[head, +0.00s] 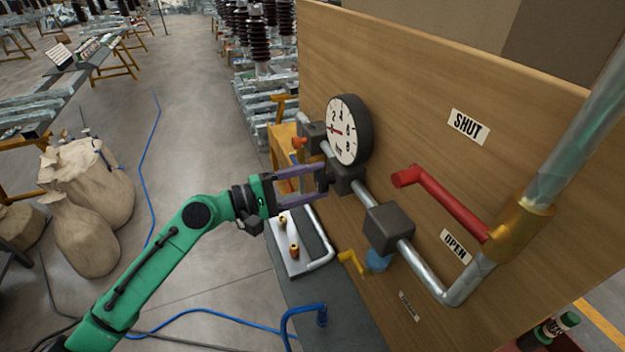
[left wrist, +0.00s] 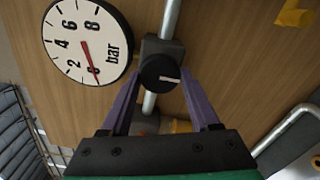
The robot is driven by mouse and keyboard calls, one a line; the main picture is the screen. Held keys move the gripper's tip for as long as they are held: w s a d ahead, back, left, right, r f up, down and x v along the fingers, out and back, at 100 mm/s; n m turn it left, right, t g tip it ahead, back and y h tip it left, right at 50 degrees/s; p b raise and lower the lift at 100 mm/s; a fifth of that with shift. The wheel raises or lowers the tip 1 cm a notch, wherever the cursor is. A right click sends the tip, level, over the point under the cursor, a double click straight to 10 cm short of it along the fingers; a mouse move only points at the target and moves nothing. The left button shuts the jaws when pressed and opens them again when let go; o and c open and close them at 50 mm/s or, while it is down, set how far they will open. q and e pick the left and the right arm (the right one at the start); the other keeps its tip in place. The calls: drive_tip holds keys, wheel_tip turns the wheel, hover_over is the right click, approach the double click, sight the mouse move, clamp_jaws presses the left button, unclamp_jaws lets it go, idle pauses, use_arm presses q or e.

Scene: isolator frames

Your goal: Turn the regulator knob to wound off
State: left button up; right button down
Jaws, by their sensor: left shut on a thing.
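The regulator is a dark block (head: 347,179) on a metal pipe along the wooden panel, under the round pressure gauge (head: 348,130). In the left wrist view the black round regulator knob (left wrist: 160,74) with a white mark faces me, between the two purple fingers. My left gripper (head: 322,179) is shut on the knob, and its fingers hide part of the knob in the head view. In the left wrist view the gauge (left wrist: 87,42) has its red needle at about 0 bar. My left gripper also shows there (left wrist: 160,88). My right gripper is not in view.
A red lever (head: 440,200) on a brass valve (head: 520,230) sticks out at the right, between SHUT (head: 467,126) and OPEN (head: 455,246) labels. A second dark block (head: 388,228) and a yellow handle (head: 352,263) are nearby. Sacks (head: 85,190) stand on the floor at left.

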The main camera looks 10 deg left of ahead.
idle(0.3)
use_arm(q)
drive_tip(key=o, duration=1.3)
drive_tip(key=shift+o, duration=0.2)
drive_tip(key=shift+s+a+f, duration=0.1)
drive_tip(key=shift+a+f, duration=0.05)
drive_tip(key=shift+a, duration=0.1)
drive_tip(key=b+v, duration=0.7)
drive_tip(key=v, duration=0.7)
drive_tip(key=shift+b, duration=0.4)
